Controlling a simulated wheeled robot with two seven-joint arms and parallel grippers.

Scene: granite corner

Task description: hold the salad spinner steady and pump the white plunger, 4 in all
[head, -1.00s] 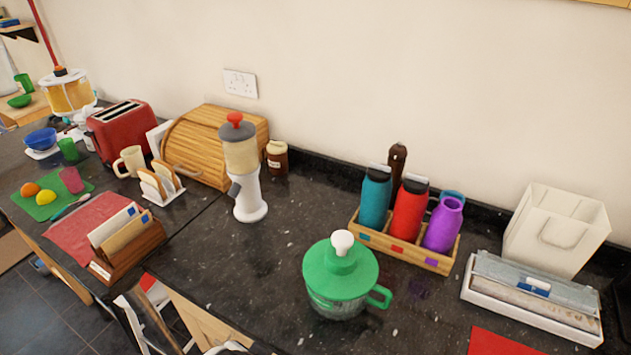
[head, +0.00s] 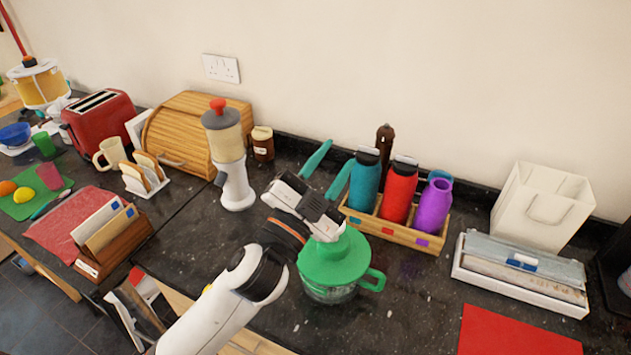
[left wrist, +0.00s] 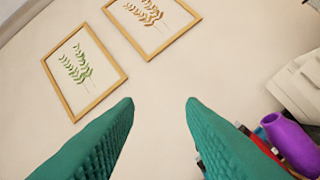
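The salad spinner (head: 338,262) stands upright on the dark counter, with a green lid, a clear bowl and a green handle at its right. Its white plunger is largely or wholly hidden behind my left gripper's white body in the head view. My left gripper (head: 328,167) is above and behind the spinner, its teal fingers apart and pointing up toward the wall. They are also apart and empty in the left wrist view (left wrist: 160,103), facing the wall. I cannot tell whether the gripper body touches the plunger. My right gripper is not in view.
A wooden bottle rack (head: 392,230) with teal, red and purple bottles stands close behind and right of the spinner. A white dispenser (head: 236,185) stands to its left. A wrap box (head: 520,275) and red mat (head: 515,332) are at right.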

